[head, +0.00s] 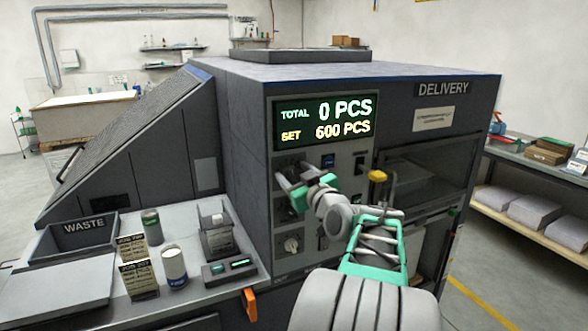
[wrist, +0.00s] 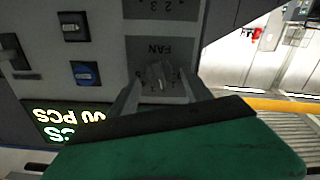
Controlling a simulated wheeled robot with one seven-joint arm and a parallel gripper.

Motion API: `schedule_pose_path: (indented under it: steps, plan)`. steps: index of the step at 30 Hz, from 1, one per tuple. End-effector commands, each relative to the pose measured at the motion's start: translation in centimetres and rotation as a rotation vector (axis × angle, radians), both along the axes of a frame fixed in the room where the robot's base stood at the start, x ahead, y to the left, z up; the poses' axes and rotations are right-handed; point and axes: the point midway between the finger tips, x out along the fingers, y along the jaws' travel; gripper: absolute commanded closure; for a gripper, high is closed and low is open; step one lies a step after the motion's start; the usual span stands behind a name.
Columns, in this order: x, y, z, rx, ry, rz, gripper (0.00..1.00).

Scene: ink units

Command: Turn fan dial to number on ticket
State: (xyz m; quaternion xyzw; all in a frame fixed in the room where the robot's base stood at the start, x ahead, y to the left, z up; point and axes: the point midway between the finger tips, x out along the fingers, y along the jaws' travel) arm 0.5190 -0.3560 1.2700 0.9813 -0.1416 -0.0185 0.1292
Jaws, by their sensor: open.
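The fan dial (wrist: 157,76) is a grey knob under the upside-down word FAN in the wrist view. My gripper (wrist: 162,92) is open, with one finger on each side of the dial; I cannot tell whether they touch it. In the head view my gripper (head: 292,187) is at the machine's control panel (head: 341,160) and hides the dial. The dial's pointer and numbers are too dark to read. Job ticket cards (head: 139,280) stand on the left bench; their small print is not readable.
The display (head: 325,120) reads total 0 PCS, set 600 PCS. Another knob (head: 291,245) sits low on the panel. The bench holds a waste bin (head: 84,232), cans (head: 174,264) and a small device (head: 229,265). A yellow-topped lever (head: 377,176) stands right of my gripper.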

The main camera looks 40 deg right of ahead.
Motion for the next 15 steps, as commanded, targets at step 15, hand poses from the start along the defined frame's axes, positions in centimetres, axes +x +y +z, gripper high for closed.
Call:
schedule_pose_path:
  steps: [15]
  plan:
    - [0.33,-0.07,-0.05,0.0,0.0,0.0,0.62]
